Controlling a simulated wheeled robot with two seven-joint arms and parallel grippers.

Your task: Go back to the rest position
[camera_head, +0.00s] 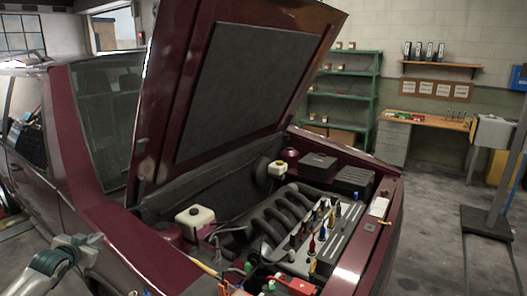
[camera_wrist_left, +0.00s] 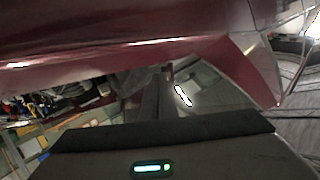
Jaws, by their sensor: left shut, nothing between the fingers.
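My left gripper (camera_head: 80,243) is at the lower left of the head view, in front of the dark red car's side (camera_head: 60,185). It is shut with nothing held. Part of my grey left arm below it is cut off by the bottom edge. In the left wrist view, a dark housing with a small green light (camera_wrist_left: 152,168) fills the bottom, and the car's red body (camera_wrist_left: 150,30) crosses the top. I cannot tell from these views how far the gripper is from the car. My right gripper is not in view.
The car's hood (camera_head: 235,90) stands open above the engine (camera_head: 285,220). Coloured tools stand on the engine, and more clutter lies at the front edge. Green shelves (camera_head: 345,95), a workbench (camera_head: 430,119) and a grey post (camera_head: 505,175) stand behind.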

